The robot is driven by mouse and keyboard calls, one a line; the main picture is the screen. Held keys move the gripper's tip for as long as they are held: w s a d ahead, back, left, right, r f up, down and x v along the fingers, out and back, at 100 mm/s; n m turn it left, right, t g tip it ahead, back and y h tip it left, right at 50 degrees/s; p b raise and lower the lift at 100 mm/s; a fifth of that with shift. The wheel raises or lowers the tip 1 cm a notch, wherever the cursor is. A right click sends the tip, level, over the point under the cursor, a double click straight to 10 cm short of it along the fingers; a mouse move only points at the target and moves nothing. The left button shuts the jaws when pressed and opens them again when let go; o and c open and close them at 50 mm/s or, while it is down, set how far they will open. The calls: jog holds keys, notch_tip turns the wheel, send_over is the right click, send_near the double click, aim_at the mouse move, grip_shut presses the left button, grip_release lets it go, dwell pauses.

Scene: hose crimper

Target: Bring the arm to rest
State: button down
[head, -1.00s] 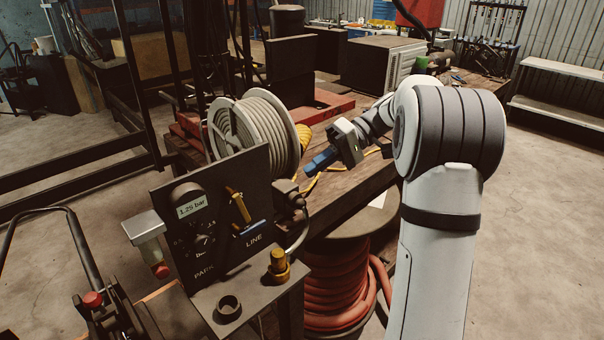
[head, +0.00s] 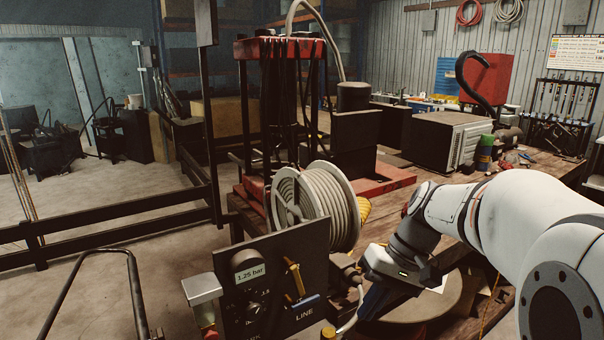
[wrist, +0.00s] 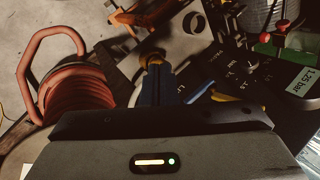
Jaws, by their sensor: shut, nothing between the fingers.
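My gripper (head: 372,308) is in the lower middle of the head view, to the right of the panel with the 1.25 bar display (head: 262,285). Its blue fingers point downward, and they are shut and empty. In the wrist view the blue fingers (wrist: 163,88) show close together at the middle, with a brass-coloured fitting (wrist: 153,60) just beyond their tips. I cannot tell the gap between fingertips and fitting. My white arm fills the right side of the head view.
A reel of pale hose (head: 345,205) stands behind the panel. The wooden workbench (head: 530,175) carries a grey boxy machine (head: 445,140). A coil of red hose (wrist: 78,80) lies at left in the wrist view. Open floor (head: 100,285) lies at left.

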jog(key=s+d+f+m+t+h, duration=0.1)
jog(key=s+f+t+h, duration=0.15)
jog(key=s, duration=0.25)
jog(key=s+d+f+t+h, duration=0.1)
jog(key=s+f+h, duration=0.15)
jog(key=s, duration=0.25)
jog(key=w+a+r+n+g+y+p, duration=0.1)
jog(key=w+r+n+y+p, duration=0.2)
jog(key=w+r, duration=0.55)
jog(key=w+a+r+n+y, duration=0.2)
jog(key=w+r+n+y, duration=0.15)
jog(key=w+r, duration=0.5)
jog(key=p, duration=0.1)
send_near(303, 288)
jog(key=w+f, duration=0.4)
jog(key=shift+n, duration=0.45)
jog(key=s+a, duration=0.1)
jog(key=s+a+f+p, duration=0.1)
jog(key=a, duration=0.1)
jog(key=shift+s+a+f, duration=0.15)
jog(key=shift+s, duration=0.05)
